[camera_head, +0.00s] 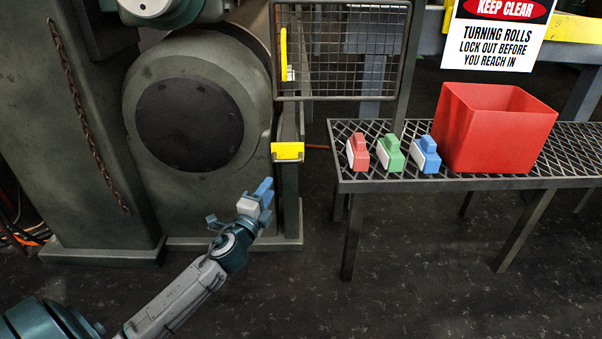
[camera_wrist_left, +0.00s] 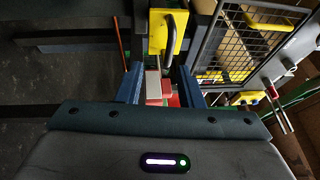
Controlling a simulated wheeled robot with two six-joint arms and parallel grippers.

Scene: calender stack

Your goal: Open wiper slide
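The wiper slide shows as a yellow plate (camera_head: 288,152) on the machine's right post, under the mesh guard. In the left wrist view it is a yellow plate (camera_wrist_left: 158,32) with a dark curved handle (camera_wrist_left: 176,27), ahead of the fingers. My left gripper (camera_head: 265,188) is below and left of the plate, apart from it. Its two blue fingers (camera_wrist_left: 160,80) stand apart in the left wrist view. A pale and red piece shows between them; I cannot tell what it is. My right gripper is not in view.
A mesh guard (camera_head: 338,50) with a yellow handle (camera_head: 284,52) is above the plate. A mesh table (camera_head: 440,180) at right holds a red block (camera_head: 358,152), a green block (camera_head: 391,153), a blue block (camera_head: 426,155) and a red bin (camera_head: 490,127). The floor in front is clear.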

